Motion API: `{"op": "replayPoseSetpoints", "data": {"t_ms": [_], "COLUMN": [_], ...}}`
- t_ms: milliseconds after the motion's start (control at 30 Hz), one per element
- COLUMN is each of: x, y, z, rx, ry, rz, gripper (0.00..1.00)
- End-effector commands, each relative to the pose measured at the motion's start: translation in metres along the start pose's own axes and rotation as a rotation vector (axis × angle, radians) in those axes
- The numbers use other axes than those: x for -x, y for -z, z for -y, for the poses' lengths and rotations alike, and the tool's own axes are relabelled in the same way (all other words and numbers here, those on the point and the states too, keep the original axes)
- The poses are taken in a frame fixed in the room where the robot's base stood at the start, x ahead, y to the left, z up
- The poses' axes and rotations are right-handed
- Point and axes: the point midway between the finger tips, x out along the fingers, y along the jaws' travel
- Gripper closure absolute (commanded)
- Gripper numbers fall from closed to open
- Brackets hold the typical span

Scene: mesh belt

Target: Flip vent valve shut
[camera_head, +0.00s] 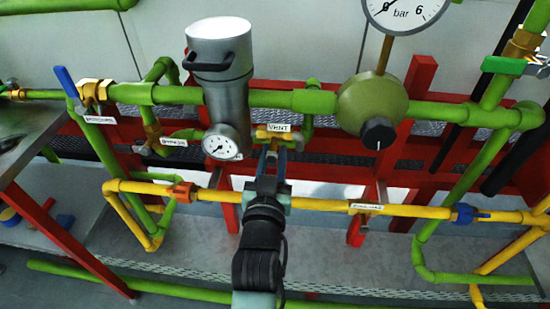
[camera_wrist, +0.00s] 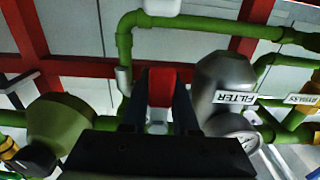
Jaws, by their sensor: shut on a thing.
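The vent valve (camera_head: 264,134) is a small brass body under the "VENT" label, just below the thick green pipe and right of the grey filter cylinder. In the head view my gripper (camera_head: 273,156) reaches up to it from below and hides its handle. In the wrist view a red lever (camera_wrist: 161,86) stands between the two dark fingers of my gripper (camera_wrist: 160,100), which is shut on it. The valve body is hidden in the wrist view, and I cannot tell the lever's angle to its pipe.
The filter cylinder (camera_head: 222,85) with its gauge (camera_head: 222,142) stands close left. The olive regulator (camera_head: 371,104) with a black knob is to the right. A yellow pipe (camera_head: 330,205) runs behind my arm. Red frame bars (camera_head: 413,90) stand behind the pipes.

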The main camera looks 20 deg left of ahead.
Motion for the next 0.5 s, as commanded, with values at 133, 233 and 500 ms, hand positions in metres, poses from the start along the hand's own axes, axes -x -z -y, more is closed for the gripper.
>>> {"op": "replayPoseSetpoints", "data": {"t_ms": [133,233,500], "x": [0.0001,0.0,0.0], "y": [0.0,0.0,0.0], "z": [0.001,0.001,0.0007], "rx": [-0.004,-0.003,-0.001], "ry": [0.002,0.002,0.002], "rz": [0.002,0.002,0.001], "gripper": [1.0,0.62,0.43]}}
